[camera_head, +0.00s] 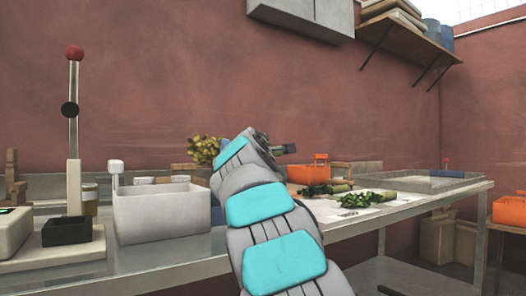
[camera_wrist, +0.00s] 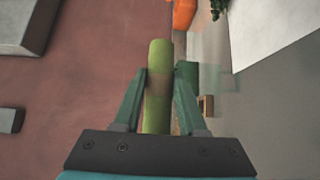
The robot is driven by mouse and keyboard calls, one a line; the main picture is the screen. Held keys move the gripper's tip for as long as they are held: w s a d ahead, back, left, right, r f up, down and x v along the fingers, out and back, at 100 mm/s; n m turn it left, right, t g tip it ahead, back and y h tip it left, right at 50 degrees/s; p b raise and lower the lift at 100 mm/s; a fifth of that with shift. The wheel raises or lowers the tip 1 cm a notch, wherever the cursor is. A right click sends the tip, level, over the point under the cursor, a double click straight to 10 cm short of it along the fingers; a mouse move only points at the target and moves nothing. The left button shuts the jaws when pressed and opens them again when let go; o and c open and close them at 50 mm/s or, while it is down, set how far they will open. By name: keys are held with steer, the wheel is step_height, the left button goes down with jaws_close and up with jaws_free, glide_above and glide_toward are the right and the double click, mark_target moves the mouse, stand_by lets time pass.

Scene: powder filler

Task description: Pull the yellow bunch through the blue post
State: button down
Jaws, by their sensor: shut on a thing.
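The yellow bunch (camera_head: 203,150) shows as a leafy yellow head just left of my wrist in the head view. My gripper (camera_head: 284,149) points to the right above the table, partly hidden by my arm. In the wrist view my gripper (camera_wrist: 161,72) has a pale green stalk (camera_wrist: 158,55) between its two fingers, its end reaching past the fingertips. The stalk appears to belong to the yellow bunch; the join is hidden. A blue piece (camera_head: 217,211) shows low between the white bin and my arm; I cannot tell whether it is the blue post.
A white bin (camera_head: 162,212) and a lever device with a red knob (camera_head: 74,130) stand at left. Green bunches (camera_head: 368,199) lie on the table at right. An orange crate (camera_head: 308,172) and a metal tray (camera_head: 432,180) are behind. Brown boxes (camera_head: 437,238) stand below right.

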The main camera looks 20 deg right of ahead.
steer(key=shift+w+d, duration=0.1)
steer(key=shift+d, duration=0.35)
steer(key=shift+w+d+p, duration=0.25)
steer(key=shift+d+p, duration=0.1)
steer(key=shift+d, duration=0.35)
steer(key=shift+w+d+p, duration=0.2)
steer(key=shift+d+p, duration=0.15)
steer(key=shift+d, duration=0.3)
steer(key=shift+w+d+p, duration=0.2)
steer(key=shift+d+p, duration=0.15)
steer(key=shift+d, duration=0.35)
steer(key=shift+w+d+p, duration=0.2)
steer(key=shift+d+p, duration=0.1)
steer(key=shift+d, duration=0.35)
steer(key=shift+d, duration=0.1)
steer(key=shift+w+d+p, duration=0.25)
steer(key=shift+d+p, duration=0.1)
steer(key=shift+d, duration=0.25)
steer(key=shift+w+d+p, duration=0.2)
steer(key=shift+d+p, duration=0.1)
steer(key=shift+d, duration=0.3)
